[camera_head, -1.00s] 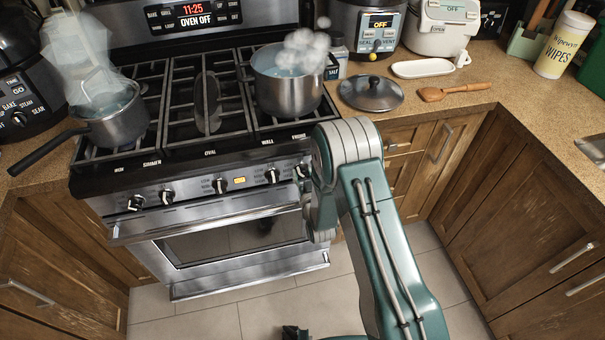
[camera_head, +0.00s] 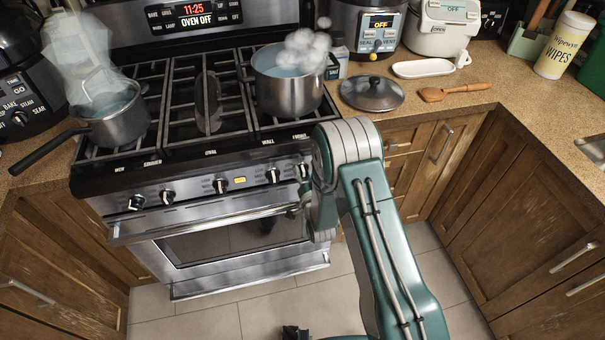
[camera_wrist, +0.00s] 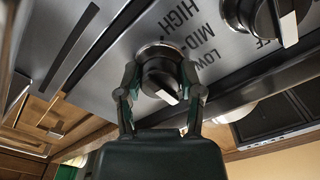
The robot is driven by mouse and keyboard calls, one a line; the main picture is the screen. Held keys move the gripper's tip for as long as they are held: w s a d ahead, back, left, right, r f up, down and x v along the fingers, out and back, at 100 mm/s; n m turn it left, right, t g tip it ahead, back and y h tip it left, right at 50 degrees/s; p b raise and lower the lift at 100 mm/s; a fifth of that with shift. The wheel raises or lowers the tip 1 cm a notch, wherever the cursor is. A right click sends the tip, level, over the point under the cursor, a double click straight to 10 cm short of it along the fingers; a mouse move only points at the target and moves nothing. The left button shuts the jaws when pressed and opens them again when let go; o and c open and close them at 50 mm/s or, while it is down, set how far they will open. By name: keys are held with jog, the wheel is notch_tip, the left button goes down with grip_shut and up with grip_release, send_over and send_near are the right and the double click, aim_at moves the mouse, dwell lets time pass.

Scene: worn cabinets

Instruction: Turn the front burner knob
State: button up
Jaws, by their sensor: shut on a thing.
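My gripper (camera_wrist: 160,97) has its two fingers closed on either side of a black burner knob with a pale pointer face (camera_wrist: 162,80) in the wrist view. HIGH, MID and LOW are printed on the steel panel beside this knob. A second knob (camera_wrist: 275,18) sits at the upper right of that view, apart from the fingers. In the head view, my arm reaches the right end of the stove front and largely hides my gripper. Several knobs line the stove's front panel (camera_head: 190,189); the rightmost knob (camera_head: 303,170) is partly covered by my arm.
A steaming pot (camera_head: 288,90) stands on the right burners and a steaming saucepan (camera_head: 118,125) on the left, its handle sticking out. The oven handle bar (camera_head: 200,222) runs below the knobs. A lid (camera_head: 371,94) and wooden spoon (camera_head: 455,89) lie on the right counter.

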jog(key=shift+w, duration=0.1)
dwell(0.3)
jog(key=o, duration=1.1)
jog(key=shift+o, duration=0.2)
jog(key=v, duration=1.2)
